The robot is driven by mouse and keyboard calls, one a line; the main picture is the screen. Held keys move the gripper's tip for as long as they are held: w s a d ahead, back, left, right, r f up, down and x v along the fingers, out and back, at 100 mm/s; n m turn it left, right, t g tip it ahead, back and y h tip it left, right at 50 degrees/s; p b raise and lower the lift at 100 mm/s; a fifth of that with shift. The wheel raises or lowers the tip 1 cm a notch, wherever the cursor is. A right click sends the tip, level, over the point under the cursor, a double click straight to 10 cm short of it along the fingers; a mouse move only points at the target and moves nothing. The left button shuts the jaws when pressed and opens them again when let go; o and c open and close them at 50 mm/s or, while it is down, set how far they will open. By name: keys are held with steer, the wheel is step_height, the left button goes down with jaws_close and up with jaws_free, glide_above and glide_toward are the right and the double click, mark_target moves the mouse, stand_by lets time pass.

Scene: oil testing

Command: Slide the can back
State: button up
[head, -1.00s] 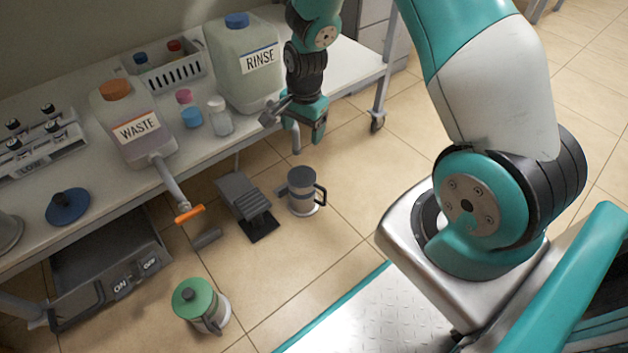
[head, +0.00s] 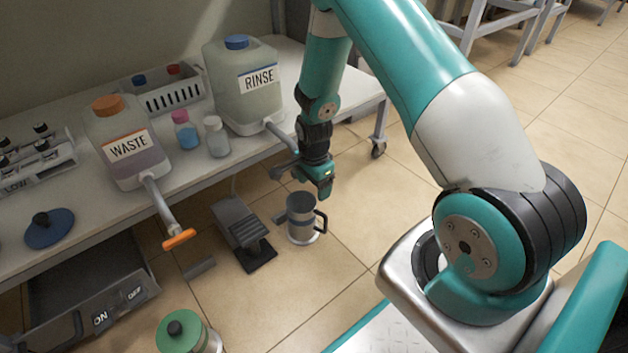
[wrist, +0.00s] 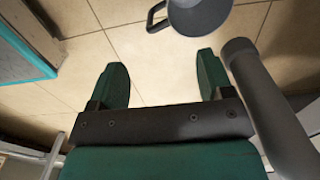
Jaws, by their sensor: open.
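A grey metal can (head: 301,222) with a dark handle on its right stands upright on the floor, below the RINSE jug's spout (head: 283,138). The can also shows at the top of the wrist view (wrist: 200,16), its handle to the left there. My gripper (head: 322,188) is just above and behind the can's rim in the head view, apart from it as far as I can tell. In the wrist view my gripper (wrist: 163,65) is open and empty, its two green fingers wide apart over floor tiles. A second can with a green lid (head: 178,330) stands on the floor at bottom left.
A grey foot pedal (head: 240,228) is left of the can. The bench (head: 330,85) holds the RINSE jug (head: 240,95) and WASTE jug (head: 130,155). A grey tube (wrist: 268,105) runs close beside the right finger. Tiled floor right of the can is clear.

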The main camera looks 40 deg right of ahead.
mark_target(307, 220)
step_height(307, 220, down, 15)
steer(key=b, duration=0.8)
